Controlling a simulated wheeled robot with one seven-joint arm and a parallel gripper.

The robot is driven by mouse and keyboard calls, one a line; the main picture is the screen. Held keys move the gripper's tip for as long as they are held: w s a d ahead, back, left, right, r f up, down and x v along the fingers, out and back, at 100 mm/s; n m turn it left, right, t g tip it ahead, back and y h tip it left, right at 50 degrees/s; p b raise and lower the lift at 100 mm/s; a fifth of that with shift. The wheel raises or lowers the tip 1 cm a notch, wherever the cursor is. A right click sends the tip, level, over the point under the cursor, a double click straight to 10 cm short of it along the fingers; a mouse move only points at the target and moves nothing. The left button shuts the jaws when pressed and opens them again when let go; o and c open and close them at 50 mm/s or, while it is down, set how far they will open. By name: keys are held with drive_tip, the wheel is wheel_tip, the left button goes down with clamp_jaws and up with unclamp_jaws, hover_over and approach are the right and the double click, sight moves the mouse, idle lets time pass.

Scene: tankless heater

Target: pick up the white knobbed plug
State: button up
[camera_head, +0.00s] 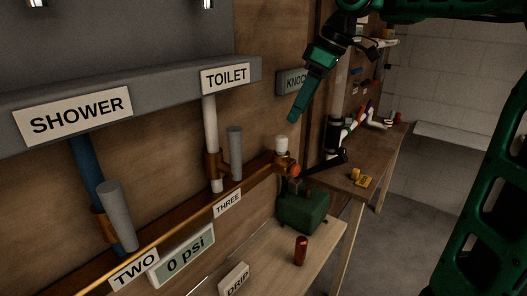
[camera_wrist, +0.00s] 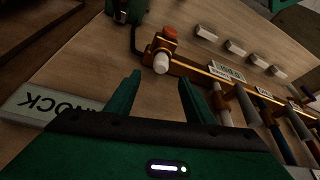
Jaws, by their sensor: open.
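The white knobbed plug (camera_head: 281,144) sits upright on the brass fitting (camera_head: 284,163) at the right end of the copper pipe. In the wrist view the plug (camera_wrist: 161,64) shows its rounded white end, ahead of the gap between my fingertips. My gripper (camera_head: 295,114) is above and slightly right of the plug in the head view, pointing down toward it. In the wrist view my gripper (camera_wrist: 160,82) is open, with two green fingers apart and nothing between them. The far finger is not clearly seen in the head view.
An orange-red cap (camera_head: 295,171) is on the fitting beside the plug. Grey cylinders (camera_head: 235,154) stand along the copper pipe (camera_head: 170,225) to the left. A green box (camera_head: 302,207) and red-brown cylinder (camera_head: 301,250) are below.

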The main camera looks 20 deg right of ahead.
sight(283, 137)
drive_tip(key=shift+a+x, duration=0.1)
drive_tip(key=shift+x, duration=2.6)
drive_tip(key=shift+a+x, duration=0.15)
drive_tip(key=shift+x, duration=2.6)
drive_tip(key=shift+r, duration=0.1)
clamp_jaws()
